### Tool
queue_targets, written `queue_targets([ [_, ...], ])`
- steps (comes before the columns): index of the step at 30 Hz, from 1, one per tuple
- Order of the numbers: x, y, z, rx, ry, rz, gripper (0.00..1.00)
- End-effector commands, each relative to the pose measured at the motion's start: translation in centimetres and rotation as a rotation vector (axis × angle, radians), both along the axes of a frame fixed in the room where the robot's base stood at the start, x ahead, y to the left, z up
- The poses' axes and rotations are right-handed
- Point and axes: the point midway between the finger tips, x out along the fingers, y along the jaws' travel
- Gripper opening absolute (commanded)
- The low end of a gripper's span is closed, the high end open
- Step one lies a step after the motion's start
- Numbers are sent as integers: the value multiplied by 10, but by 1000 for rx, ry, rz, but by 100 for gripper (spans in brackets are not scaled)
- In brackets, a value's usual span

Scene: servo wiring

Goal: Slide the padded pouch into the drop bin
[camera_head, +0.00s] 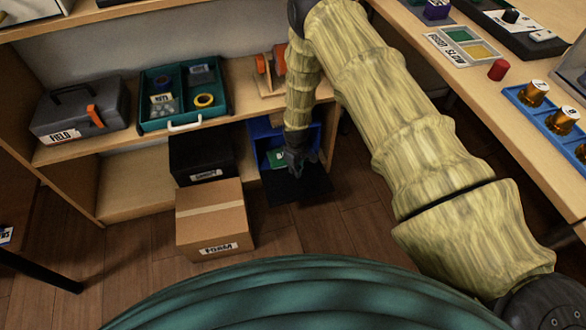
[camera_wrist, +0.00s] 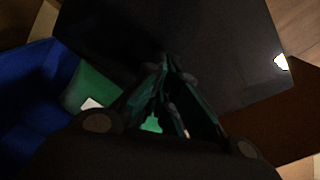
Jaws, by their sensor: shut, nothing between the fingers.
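The drop bin (camera_head: 262,137) is a blue open box low beside the shelf; its blue wall (camera_wrist: 35,95) fills the left of the wrist view. A green piece with a white label, which looks like the padded pouch (camera_head: 278,159), lies in the bin's open front. It also shows in the wrist view (camera_wrist: 82,88), partly hidden by my gripper. My gripper (camera_head: 294,172) is at the bin's front, just right of the green piece. In the wrist view, its fingers (camera_wrist: 166,68) are together with nothing held. I cannot tell whether they touch the green piece.
A flat black panel (camera_head: 300,188) lies in front of the bin. A black box (camera_head: 200,155) and a labelled cardboard box (camera_head: 212,217) stand to its left. The shelf above holds a grey toolbox (camera_head: 78,112) and green tray (camera_head: 153,122). Wood floor at right is clear.

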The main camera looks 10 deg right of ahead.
Motion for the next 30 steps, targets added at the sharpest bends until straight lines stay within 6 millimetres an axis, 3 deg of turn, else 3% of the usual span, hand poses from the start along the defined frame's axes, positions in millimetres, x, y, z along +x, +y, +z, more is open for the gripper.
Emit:
queue_targets([
  [11, -9, 1, 2, -1, 4, 3, 0],
  [30, -10, 0, 40, -1, 6, 2, 0],
])
